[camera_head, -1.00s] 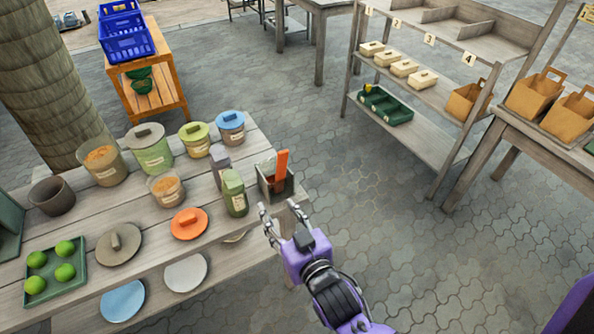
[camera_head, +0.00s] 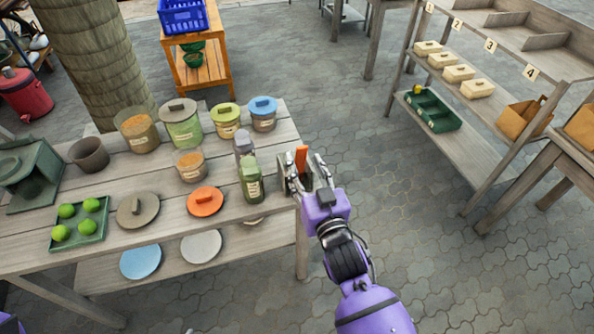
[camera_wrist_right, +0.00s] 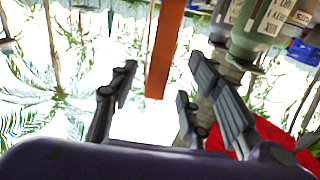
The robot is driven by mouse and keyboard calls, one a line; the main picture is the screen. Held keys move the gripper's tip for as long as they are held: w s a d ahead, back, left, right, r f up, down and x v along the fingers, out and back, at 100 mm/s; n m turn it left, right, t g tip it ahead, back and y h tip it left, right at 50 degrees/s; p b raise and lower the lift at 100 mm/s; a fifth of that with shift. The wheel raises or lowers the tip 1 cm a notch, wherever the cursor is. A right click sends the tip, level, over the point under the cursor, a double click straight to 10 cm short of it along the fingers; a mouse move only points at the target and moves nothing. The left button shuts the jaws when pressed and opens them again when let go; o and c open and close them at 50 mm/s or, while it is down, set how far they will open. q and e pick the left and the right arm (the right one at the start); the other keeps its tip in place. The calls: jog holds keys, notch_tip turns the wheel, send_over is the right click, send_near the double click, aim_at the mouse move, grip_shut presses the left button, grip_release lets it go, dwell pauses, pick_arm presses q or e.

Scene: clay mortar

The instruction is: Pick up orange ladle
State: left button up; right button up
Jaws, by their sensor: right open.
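The orange ladle handle (camera_head: 301,158) stands upright out of a grey holder box (camera_head: 284,180) at the right end of the wooden table. The ladle's lower part is hidden in the box and behind my gripper. My right gripper (camera_head: 307,172) is open at the holder box, with its fingers around or just in front of the handle; I cannot tell if they touch it. In the right wrist view the orange handle (camera_wrist_right: 165,50) shows beyond and between the open fingers (camera_wrist_right: 160,95). My left gripper is not in view.
Green bottle (camera_head: 251,182) and a grey one stand just left of the holder. A shelf (camera_head: 465,150) stands at right; floor between is clear.

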jog(key=shift+x, duration=1.35)
grip_shut()
jog(key=shift+r, duration=0.15)
notch_tip(320, 180, up, 10)
jog(key=shift+f+p, duration=0.1)
jog(key=shift+p, duration=0.35)
jog(key=c, duration=0.8)
grip_release()
grip_shut()
